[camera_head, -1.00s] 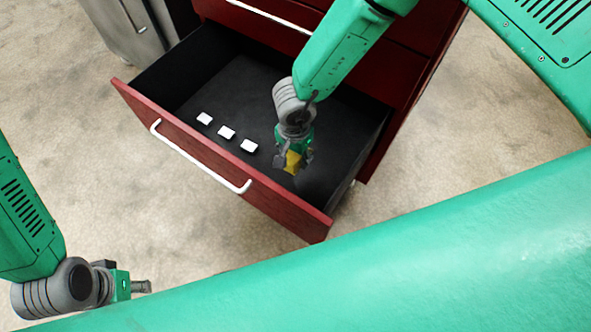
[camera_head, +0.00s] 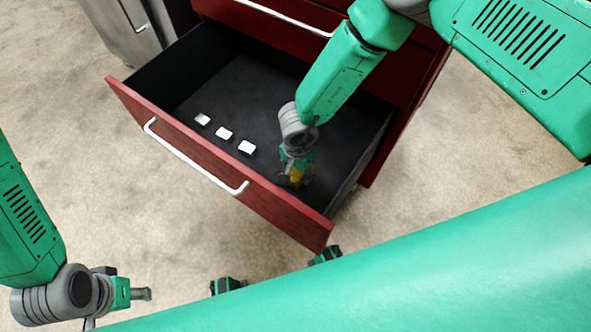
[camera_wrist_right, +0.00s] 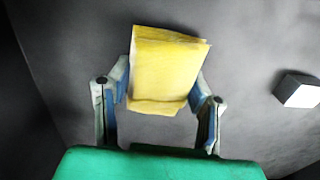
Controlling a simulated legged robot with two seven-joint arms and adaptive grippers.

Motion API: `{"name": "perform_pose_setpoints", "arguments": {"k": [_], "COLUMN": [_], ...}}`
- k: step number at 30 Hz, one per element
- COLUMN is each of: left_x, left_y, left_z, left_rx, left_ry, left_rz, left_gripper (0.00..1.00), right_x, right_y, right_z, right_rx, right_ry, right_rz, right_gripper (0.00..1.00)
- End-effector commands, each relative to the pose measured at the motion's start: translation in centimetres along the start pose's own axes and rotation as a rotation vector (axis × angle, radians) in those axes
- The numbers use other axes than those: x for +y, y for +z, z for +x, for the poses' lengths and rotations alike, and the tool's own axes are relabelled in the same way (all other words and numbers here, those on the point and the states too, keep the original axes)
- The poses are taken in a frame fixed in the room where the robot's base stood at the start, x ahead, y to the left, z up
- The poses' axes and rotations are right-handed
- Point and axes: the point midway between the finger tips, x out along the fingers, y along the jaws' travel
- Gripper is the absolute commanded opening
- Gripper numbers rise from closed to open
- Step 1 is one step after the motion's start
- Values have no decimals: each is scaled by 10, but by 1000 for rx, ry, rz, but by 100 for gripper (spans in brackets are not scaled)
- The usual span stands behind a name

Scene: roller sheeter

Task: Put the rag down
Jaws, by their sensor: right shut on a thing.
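The yellow rag (camera_wrist_right: 166,65) is folded and sits between the fingers of my right gripper (camera_wrist_right: 160,95) in the right wrist view. The gripper is shut on it. In the head view the right gripper (camera_head: 296,178) is inside the open drawer (camera_head: 250,85), near its right front corner, and only a little of the rag (camera_head: 297,175) shows. I cannot tell whether the rag touches the drawer floor. My left gripper (camera_head: 140,294) is at the lower left, away from the drawer; its fingers are too small to read.
Three small white blocks (camera_head: 224,133) lie in a row in the drawer, left of the right gripper; one white block (camera_wrist_right: 298,92) shows in the wrist view. The red drawer front (camera_head: 215,170) has a white handle (camera_head: 190,160). Drawer floor behind the blocks is clear.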

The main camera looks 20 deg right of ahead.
Motion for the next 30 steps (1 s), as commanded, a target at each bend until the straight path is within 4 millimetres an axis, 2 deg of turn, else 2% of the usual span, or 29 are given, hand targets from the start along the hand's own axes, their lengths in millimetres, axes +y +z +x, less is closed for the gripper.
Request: {"name": "perform_pose_setpoints", "arguments": {"k": [8, 9, 10, 11, 23, 26, 30], "left_x": [0, 0, 0, 0, 0, 0, 0], "left_y": [0, 0, 0, 0, 0, 0, -1], "left_z": [5, 5, 5, 5, 4, -2, -15], "left_rx": [0, 0, 0, 0, 0, 0, 0], "left_ry": [0, 0, 0, 0, 0, 0, 0], "left_rz": [1, 1, 1, 1, 1, 1, 1], "left_gripper": [31, 31, 31, 31, 31, 31, 31], "right_x": [1, 1, 1, 2, 1, 0, 0], "right_y": [1, 1, 1, 1, 0, 1, 0], "right_z": [9, 9, 10, 10, 6, -2, -28], "right_rx": [1, 0, 0, 0, 2, 3, 2], "right_ry": [6, 7, 8, 8, 5, 4, 2], "right_rz": [0, 0, 0, 0, 0, -1, 3], "right_gripper": [0, 53, 63, 66, 66, 66, 66]}}
